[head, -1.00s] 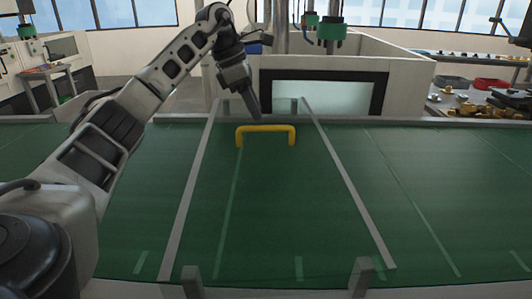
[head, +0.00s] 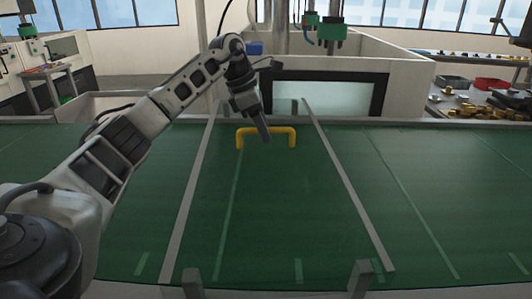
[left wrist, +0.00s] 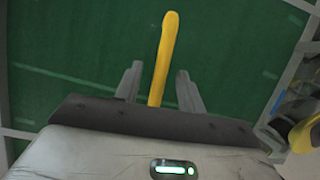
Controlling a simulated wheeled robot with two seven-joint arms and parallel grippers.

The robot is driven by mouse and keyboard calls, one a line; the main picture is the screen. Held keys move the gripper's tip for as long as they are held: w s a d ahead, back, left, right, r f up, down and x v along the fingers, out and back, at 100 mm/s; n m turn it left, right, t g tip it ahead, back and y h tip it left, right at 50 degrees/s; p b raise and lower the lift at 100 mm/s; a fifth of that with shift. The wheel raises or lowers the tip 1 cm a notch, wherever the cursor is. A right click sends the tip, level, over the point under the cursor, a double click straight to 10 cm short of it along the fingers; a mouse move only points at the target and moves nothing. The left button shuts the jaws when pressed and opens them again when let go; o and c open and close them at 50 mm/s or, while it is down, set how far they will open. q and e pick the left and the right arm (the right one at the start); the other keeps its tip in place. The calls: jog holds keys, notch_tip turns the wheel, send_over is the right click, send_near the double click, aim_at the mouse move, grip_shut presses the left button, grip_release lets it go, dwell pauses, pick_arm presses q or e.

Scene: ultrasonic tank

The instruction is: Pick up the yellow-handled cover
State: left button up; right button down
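The cover's yellow handle (head: 244,131) is a raised bar with two short legs. It stands on the green cover surface (head: 270,210), between two grey strips, near the far edge. My left gripper (head: 266,137) reaches down from the left, its fingers overlapping the bar's middle in the head view. In the left wrist view the yellow handle (left wrist: 164,55) runs between the two spread fingers of the left gripper (left wrist: 160,82), with a gap visible on each side. The left gripper is open and not closed on it. My right gripper is not in view.
A white-walled enclosure with a dark-framed window (head: 325,92) stands just behind the green surface. Green-ended hanging machine parts (head: 332,33) are above it. A side table at right holds a red bin (head: 492,84) and brass parts. The green area right of the handle is clear.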

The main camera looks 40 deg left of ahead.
pick_arm(q)
jog(key=shift+f, duration=0.2)
dwell(0.3)
grip_shut()
jog(key=shift+r, duration=0.15)
jog(key=shift+r, duration=0.1)
